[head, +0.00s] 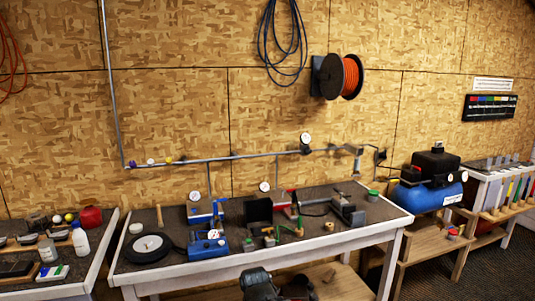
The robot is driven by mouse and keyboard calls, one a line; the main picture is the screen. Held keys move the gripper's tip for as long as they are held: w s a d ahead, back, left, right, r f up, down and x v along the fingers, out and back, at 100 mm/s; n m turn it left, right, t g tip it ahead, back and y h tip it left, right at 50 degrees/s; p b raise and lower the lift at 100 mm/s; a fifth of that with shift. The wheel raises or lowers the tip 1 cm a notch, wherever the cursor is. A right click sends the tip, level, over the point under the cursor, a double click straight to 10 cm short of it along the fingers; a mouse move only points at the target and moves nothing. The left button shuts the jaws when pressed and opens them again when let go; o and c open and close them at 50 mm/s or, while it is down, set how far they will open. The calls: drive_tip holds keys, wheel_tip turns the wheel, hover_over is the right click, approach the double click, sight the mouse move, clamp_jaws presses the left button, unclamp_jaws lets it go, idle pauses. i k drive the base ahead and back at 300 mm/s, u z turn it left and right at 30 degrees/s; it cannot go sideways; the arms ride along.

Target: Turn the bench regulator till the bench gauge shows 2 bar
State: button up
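A workbench (170,272) stands against the wall. A small round white-faced gauge (195,196) stands at its left-centre, and a second one (264,186) stands further right. A third gauge (305,138) is on the wall pipe, with a dark fitting (306,150) just below it. I cannot tell which is the bench gauge; the needles are too small to read. The bench regulator cannot be picked out with certainty. Dark parts of my arm show at the bottom centre, in front of the bench. The end of my gripper cannot be made out clearly.
A blue device (208,244), a dark round disc (149,247), a black block (258,210) and a vise-like tool (348,210) crowd the bench. A blue compressor (428,197) stands to the right. A side table (60,290) is at left.

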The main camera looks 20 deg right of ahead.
sight(308, 150)
drive_tip(key=u, duration=0.2)
drive_tip(key=i, duration=1)
drive_tip(key=z, duration=0.05)
